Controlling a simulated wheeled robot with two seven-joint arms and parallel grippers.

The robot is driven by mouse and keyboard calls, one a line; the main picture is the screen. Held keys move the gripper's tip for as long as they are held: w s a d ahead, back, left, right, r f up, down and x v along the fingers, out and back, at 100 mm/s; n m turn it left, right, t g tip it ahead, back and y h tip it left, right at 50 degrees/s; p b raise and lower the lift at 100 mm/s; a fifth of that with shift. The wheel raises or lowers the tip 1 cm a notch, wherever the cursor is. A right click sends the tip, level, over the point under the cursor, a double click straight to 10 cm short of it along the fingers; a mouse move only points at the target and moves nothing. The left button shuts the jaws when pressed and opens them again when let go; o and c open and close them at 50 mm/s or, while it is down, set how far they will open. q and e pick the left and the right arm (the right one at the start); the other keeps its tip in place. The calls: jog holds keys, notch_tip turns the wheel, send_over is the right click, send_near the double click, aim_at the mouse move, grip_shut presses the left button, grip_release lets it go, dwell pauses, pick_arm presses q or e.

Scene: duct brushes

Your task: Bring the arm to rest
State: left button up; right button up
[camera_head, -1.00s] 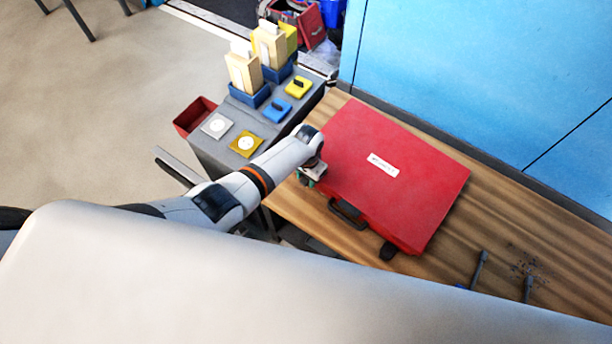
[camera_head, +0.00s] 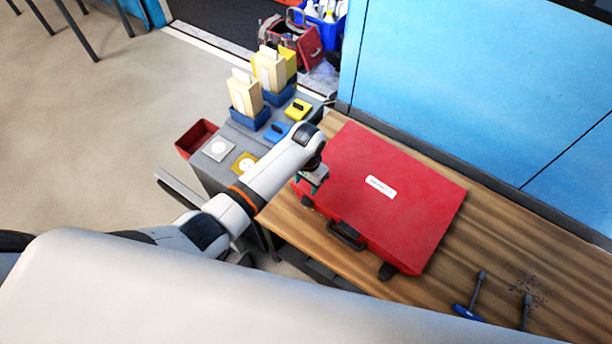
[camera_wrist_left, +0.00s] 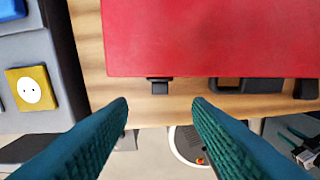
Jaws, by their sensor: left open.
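My left arm comes in from the left in the head view. Its gripper (camera_head: 311,181) is beside the left front corner of a closed red case (camera_head: 390,206). In the left wrist view the two teal fingers (camera_wrist_left: 160,108) are wide apart with nothing between them. The red case (camera_wrist_left: 220,38) lies beyond the fingertips, with a black latch and a dark handle (camera_wrist_left: 250,85) on its front side. My right gripper is not in view.
The case lies on a wooden bench (camera_head: 500,250) beside a blue wall (camera_head: 460,90). Two brushes, one with a blue handle (camera_head: 468,311), lie at the right near dark debris. A grey cart (camera_head: 205,170) with blue bins, yellow and blue pads stands at the left. A red bin (camera_head: 197,138) hangs beside it.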

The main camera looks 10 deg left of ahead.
pick_arm(q)
notch_tip(320, 180, up, 2)
dwell(0.6)
